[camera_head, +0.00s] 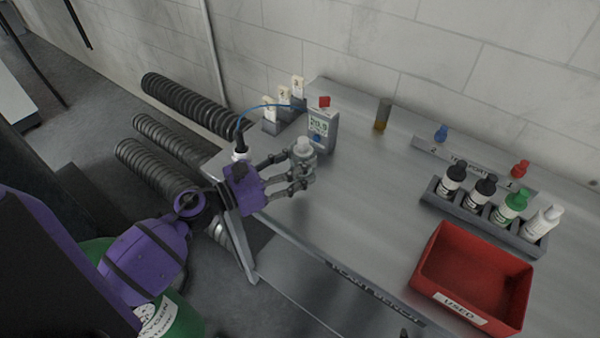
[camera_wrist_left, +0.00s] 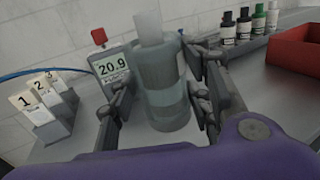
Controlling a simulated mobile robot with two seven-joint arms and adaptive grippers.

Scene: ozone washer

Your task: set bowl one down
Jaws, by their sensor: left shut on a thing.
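A grey, translucent vessel (camera_head: 303,152), bottle-shaped with a narrower top, is the only thing that fits bowl one. My left gripper (camera_head: 300,172) is shut on it at the left end of the bench (camera_head: 365,200). In the left wrist view the vessel (camera_wrist_left: 166,85) stands nearly upright between the fingers (camera_wrist_left: 165,105). I cannot tell whether its base touches the bench top. A grey meter (camera_head: 323,130) reading 20.9 stands just behind it; it also shows in the left wrist view (camera_wrist_left: 112,68). My right gripper is not in view.
Numbered white tags (camera_head: 297,88) stand in holders at the bench's back left. A blue cable (camera_head: 265,106) runs near the meter. Several small bottles (camera_head: 483,193) fill a rack at right, behind a red USED tray (camera_head: 472,278). The bench middle is clear.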

